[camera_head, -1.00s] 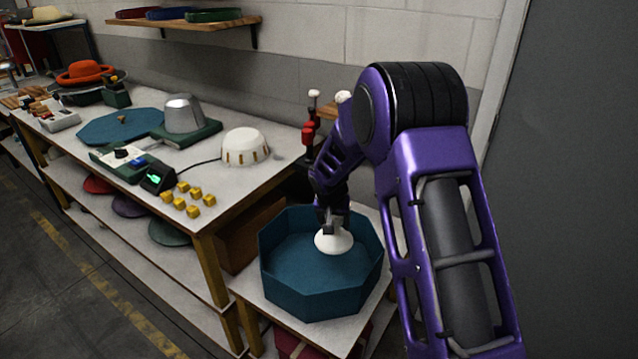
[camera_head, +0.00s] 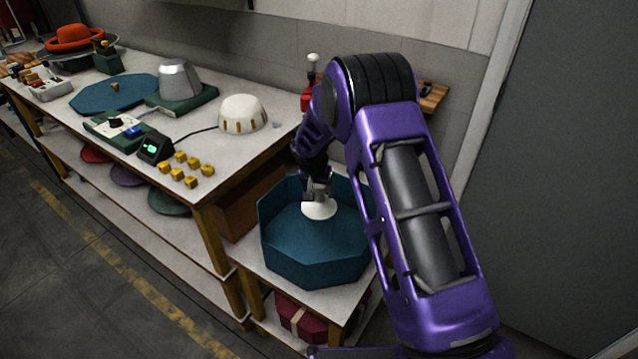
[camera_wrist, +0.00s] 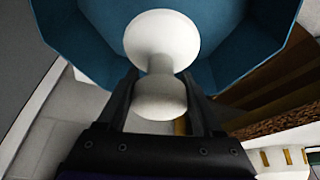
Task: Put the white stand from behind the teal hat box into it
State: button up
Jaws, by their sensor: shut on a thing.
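The teal hat box (camera_head: 308,268) is an open octagonal tray on a low table at the right end of the workbench. The white stand (camera_head: 319,209) has a wide round disc and a narrower neck. My gripper (camera_head: 317,194) points down inside the box's outline and is shut on the stand. In the wrist view, the stand (camera_wrist: 163,38) sits between the two fingers (camera_wrist: 160,82), with its disc against the teal box (camera_wrist: 85,45) interior. I cannot tell whether the disc touches the box floor.
The workbench (camera_head: 235,155) to the left carries a white dome (camera_head: 243,112), several yellow blocks (camera_head: 187,170) and a small green-screen device (camera_head: 154,148). A dark red box (camera_head: 297,318) lies on the shelf below the hat box. A red-handled tool (camera_head: 308,97) stands behind.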

notch_tip(320, 180, down, 12)
jog(key=b, duration=1)
jog(key=shift+r, duration=0.25)
jog(key=shift+f+b, duration=0.35)
jog(key=shift+f, duration=0.75)
jog(key=shift+f, duration=0.35)
jog(key=o, duration=1.4)
